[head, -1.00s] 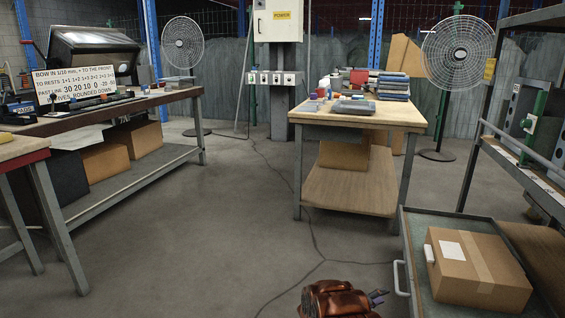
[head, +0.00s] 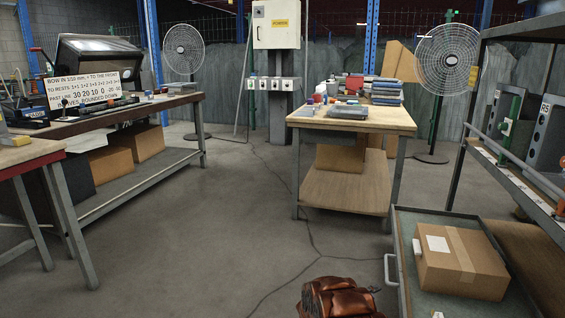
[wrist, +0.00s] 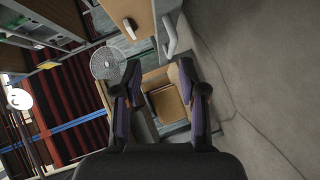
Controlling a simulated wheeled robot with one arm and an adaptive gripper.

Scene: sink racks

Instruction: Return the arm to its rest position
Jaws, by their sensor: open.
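My gripper (wrist: 160,72) shows in the wrist view with its two dark, purple-sided fingers spread apart and nothing between them. Beyond it are the worktable and floor, seen turned on their side. In the head view, my reddish-brown arm is low at the bottom centre, over the floor and left of the drawer. Only a small dark part sticks out at its right side there, and the fingers cannot be made out.
A cardboard box (head: 460,272) lies in the pulled-out drawer (head: 403,230) of the right rack, its handle (head: 388,270) facing the aisle. A wooden worktable (head: 350,118) stands ahead. A long bench (head: 100,123) runs along the left. The floor (head: 220,220) between is clear.

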